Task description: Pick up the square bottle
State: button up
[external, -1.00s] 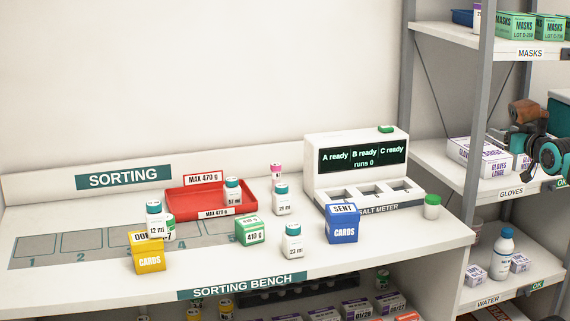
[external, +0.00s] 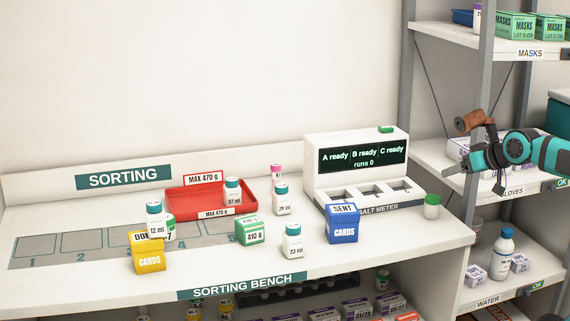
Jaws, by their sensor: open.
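Several small white bottles with teal caps stand on the sorting bench. They are the 12 ml bottle (external: 155,221) at the left, the 23 ml bottle (external: 293,242) at the front middle, the 29 ml bottle (external: 282,201) behind it, and one bottle (external: 232,192) in the red tray (external: 185,205). I cannot tell for sure which is the square bottle. My gripper (external: 471,173) is at the right, in front of the shelves and well apart from the bottles. It is open, with no bottle seen in it; its fingers are small and dark.
A yellow card box (external: 149,254), a green 410 g box (external: 250,231) and a blue card box (external: 342,225) stand among the bottles. The salt meter (external: 355,160) and a green-capped jar (external: 432,207) are at the bench's right. Shelves (external: 452,40) rise beyond.

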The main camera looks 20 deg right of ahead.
jog(key=w+a+r+n+g+y, duration=0.1)
jog(key=w+a+r+n+g, duration=0.1)
jog(key=w+a+r, duration=0.45)
jog(key=w+a+r+n+g+y, duration=0.1)
jog(key=a+r+n, duration=0.15)
jog(key=a, duration=0.65)
notch_tip(320, 180, up, 3)
jog(key=n+g, duration=0.7)
jog(key=n, duration=0.4)
send_over(155, 215)
jog(key=w+d, duration=0.2)
jog(key=d, duration=0.7)
jog(key=shift+d+x, duration=0.1)
jog(key=shift+x, duration=4.3)
jog(key=shift+d+x, duration=0.15)
jog(key=shift+x, duration=4.3)
jog(key=shift+s+f, duration=0.15)
jog(key=shift+s, duration=0.1)
jog(key=c, duration=1.1)
jog(key=shift+c, duration=0.2)
